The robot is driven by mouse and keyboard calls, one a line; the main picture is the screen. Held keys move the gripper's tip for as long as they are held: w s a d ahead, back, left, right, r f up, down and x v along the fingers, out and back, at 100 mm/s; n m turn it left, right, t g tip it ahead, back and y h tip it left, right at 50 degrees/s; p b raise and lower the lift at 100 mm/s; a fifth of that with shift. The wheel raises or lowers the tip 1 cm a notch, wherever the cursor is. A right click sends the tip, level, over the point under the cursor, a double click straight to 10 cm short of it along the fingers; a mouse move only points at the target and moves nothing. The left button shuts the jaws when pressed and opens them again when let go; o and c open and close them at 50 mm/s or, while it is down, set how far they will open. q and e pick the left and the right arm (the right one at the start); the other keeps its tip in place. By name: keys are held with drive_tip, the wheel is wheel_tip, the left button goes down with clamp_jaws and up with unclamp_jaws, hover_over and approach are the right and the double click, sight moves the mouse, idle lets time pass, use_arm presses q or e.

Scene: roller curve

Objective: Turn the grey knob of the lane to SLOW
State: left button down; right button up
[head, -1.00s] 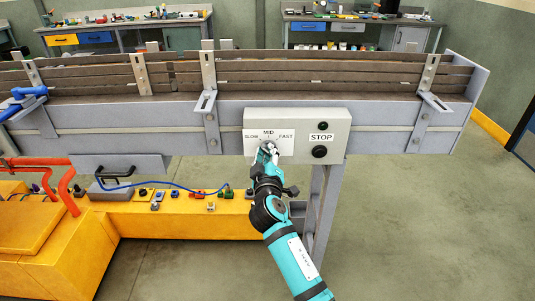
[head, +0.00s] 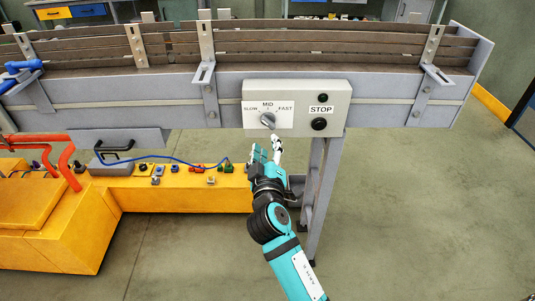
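The grey knob (head: 268,120) sits on the white dial plate of the control box (head: 338,92), under the words SLOW, MID and FAST. Its bar slants from upper left to lower right; which end is the pointer is too small to tell. My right gripper (head: 267,149) is below the knob, apart from it, with its two fingers spread and nothing between them. The knob is fully in sight. My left gripper is not in view.
A black STOP button (head: 319,124) is right of the dial. The box is fixed to the conveyor's grey side rail (head: 385,115). A yellow bench (head: 180,197) with small parts and a blue cable stands at lower left. The floor at right is clear.

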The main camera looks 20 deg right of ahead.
drive_tip(key=shift+v, duration=1.25)
